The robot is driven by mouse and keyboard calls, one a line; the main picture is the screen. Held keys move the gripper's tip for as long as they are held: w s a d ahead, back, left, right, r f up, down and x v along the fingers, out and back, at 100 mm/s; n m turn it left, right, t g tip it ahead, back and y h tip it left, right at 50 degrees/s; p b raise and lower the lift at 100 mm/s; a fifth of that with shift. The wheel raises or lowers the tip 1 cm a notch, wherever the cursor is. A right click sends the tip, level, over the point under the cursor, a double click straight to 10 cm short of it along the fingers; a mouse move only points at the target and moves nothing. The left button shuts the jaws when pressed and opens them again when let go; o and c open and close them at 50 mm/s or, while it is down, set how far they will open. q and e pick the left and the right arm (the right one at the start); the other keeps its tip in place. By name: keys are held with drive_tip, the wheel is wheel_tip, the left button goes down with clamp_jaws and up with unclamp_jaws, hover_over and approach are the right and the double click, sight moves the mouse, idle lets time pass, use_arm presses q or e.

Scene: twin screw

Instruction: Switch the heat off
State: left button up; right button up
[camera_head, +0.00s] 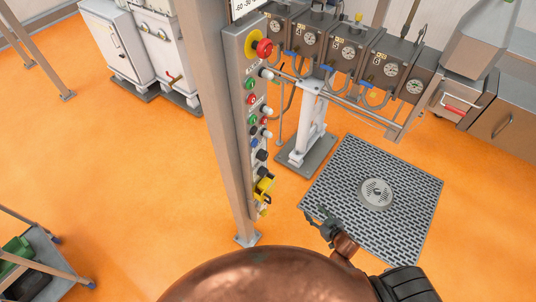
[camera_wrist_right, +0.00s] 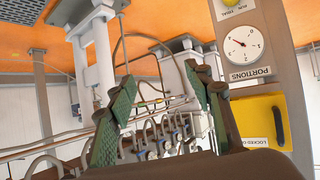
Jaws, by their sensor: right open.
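A tall grey control panel (camera_head: 240,95) carries a column of buttons and knobs; their labels are too small to read in the head view, so I cannot tell which one is the heat switch. A red mushroom button (camera_head: 264,48) on yellow is at its top, with green, red, white, blue and black controls below. My right gripper (camera_head: 324,222) is open and empty, right of the panel's low end. In the right wrist view its green-padded fingers (camera_wrist_right: 160,75) are apart, left of a dial (camera_wrist_right: 244,44) labelled PORTIONS and a yellow box (camera_wrist_right: 258,118). My left gripper is out of view.
Several grey gauge units (camera_head: 345,55) and pipes stand behind the panel, beside a white pedestal (camera_head: 312,115). A floor grate (camera_head: 415,215) lies to the right. White cabinets (camera_head: 115,45) stand at the back left and a cart (camera_head: 50,275) at the lower left. Orange floor left of the panel is clear.

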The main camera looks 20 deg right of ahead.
drive_tip(key=w+a+r+n+t+y+p, duration=0.1)
drive_tip(key=w+a+r+y, duration=0.15)
drive_tip(key=r, duration=0.65)
drive_tip(key=w+a+r+n+t+y+p, duration=0.1)
drive_tip(key=w+a+r+t, duration=0.2)
drive_tip(key=r, duration=0.7)
drive_tip(key=n+g+y+p, duration=0.1)
drive_tip(key=n+y, duration=0.3)
drive_tip(key=y, duration=0.2)
approach(266, 157)
drive_tip(key=w, duration=0.1)
drive_tip(key=x, duration=0.3)
drive_tip(key=p+x, duration=0.1)
drive_tip(key=x, duration=0.3)
drive_tip(key=shift+s+a+r, duration=0.1)
drive_tip(key=shift+s+a, duration=0.1)
drive_tip(key=shift+a, duration=0.1)
drive_tip(key=shift+w+a, duration=0.4)
drive_tip(key=shift+w, duration=0.1)
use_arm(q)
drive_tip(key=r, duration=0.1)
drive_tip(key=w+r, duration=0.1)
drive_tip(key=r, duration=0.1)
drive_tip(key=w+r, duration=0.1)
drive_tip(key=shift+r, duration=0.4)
use_arm(e)
drive_tip(key=shift+c, duration=0.4)
drive_tip(key=c, duration=1.1)
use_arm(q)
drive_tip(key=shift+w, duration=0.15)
